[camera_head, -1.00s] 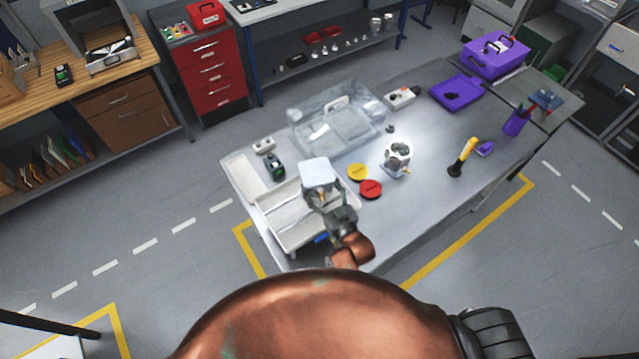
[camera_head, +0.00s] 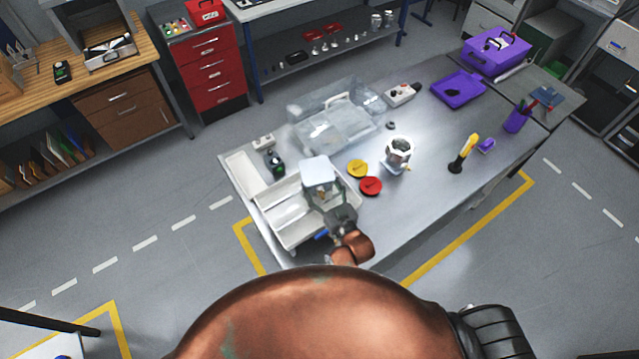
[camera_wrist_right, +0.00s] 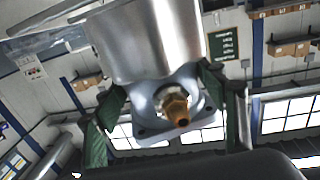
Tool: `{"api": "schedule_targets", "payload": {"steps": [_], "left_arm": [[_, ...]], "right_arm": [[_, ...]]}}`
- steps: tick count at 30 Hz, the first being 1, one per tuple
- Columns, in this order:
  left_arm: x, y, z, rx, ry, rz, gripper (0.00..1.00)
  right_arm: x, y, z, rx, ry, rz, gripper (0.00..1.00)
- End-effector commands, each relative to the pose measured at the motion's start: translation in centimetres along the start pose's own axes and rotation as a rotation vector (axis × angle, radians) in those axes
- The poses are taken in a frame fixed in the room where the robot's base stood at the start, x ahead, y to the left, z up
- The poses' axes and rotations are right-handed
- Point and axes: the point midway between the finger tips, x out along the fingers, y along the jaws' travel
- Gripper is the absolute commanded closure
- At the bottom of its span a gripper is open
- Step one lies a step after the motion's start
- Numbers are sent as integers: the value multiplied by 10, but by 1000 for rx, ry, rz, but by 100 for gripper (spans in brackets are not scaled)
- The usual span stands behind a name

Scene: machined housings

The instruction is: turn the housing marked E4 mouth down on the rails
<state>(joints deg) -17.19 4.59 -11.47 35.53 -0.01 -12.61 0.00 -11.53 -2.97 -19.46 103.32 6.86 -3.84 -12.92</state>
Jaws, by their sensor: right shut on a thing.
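My right gripper (camera_head: 330,207) is shut on a metal housing (camera_head: 319,170), held over the white tray (camera_head: 262,207). A pale, flat, square face of this housing points up in the head view. In the right wrist view, the gripper's green fingers (camera_wrist_right: 170,108) stand on both sides of its flange, with a brass fitting (camera_wrist_right: 175,108) between them. A second housing (camera_head: 398,152) stands on the table to the right, its round opening upward. I cannot read a mark on either housing. The rails cannot be made out clearly. My left gripper is not in view.
A yellow disc (camera_head: 357,168) and a red disc (camera_head: 371,186) lie right of the held housing. A clear bin (camera_head: 335,128) stands behind it. A yellow-handled tool (camera_head: 463,153) and purple tray (camera_head: 458,88) are farther right. The table's front right is clear.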

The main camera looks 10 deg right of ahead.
Motion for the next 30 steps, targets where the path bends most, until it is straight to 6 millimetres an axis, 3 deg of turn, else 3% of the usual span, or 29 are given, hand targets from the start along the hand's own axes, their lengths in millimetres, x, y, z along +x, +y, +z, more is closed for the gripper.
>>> {"api": "schedule_targets", "payload": {"steps": [16,17,25,30], "left_arm": [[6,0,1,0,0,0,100],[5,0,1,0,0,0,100],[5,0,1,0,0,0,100],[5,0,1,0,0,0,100]], "right_arm": [[1,0,5,-1,10,0,93],[1,0,4,-1,10,0,33],[0,0,7,0,4,0,15],[0,0,8,0,3,0,15]]}}
